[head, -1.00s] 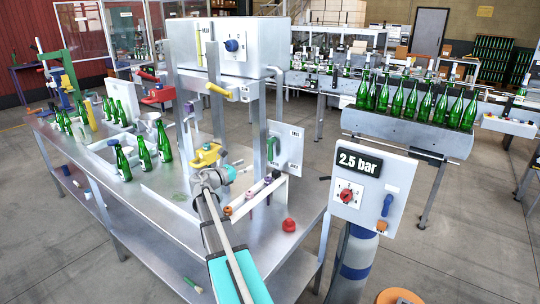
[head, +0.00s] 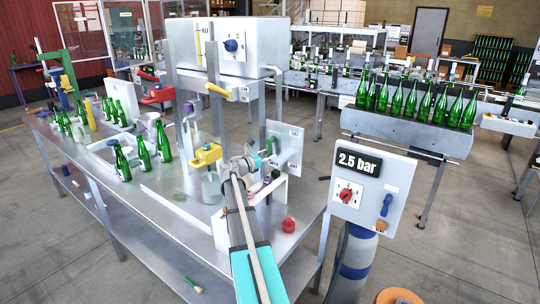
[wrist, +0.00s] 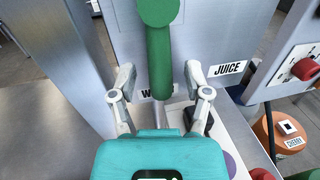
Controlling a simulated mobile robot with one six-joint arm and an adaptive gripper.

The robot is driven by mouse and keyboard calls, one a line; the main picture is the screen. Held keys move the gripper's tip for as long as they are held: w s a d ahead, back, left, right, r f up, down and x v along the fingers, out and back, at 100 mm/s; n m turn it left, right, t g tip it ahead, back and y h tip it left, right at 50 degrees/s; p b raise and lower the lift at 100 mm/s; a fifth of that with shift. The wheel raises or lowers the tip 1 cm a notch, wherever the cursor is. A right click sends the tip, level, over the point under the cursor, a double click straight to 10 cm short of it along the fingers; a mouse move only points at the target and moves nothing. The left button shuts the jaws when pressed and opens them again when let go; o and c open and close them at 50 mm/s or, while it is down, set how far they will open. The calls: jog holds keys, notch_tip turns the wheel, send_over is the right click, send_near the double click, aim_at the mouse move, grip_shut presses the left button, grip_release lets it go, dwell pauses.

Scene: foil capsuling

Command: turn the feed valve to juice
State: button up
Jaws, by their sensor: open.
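The feed valve's green handle (wrist: 160,62) fills the upper middle of the wrist view. It hangs down from a round green hub on a pale panel (wrist: 125,30). The JUICE label (wrist: 228,68) is to the right of the handle. My gripper (wrist: 160,78) is open, with one finger on each side of the handle and visible gaps to both. In the head view my gripper (head: 256,158) is in front of the valve panel (head: 287,150) and covers part of it.
A red knob (head: 288,225) is on the table's right end. A yellow valve body (head: 206,155) is left of my gripper. A metal post (wrist: 60,60) stands close on the left in the wrist view. The 2.5 bar control box (head: 372,190) stands to the right.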

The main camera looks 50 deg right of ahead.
jog(key=shift+s+d, duration=0.1)
jog(key=shift+d, duration=0.5)
grip_shut()
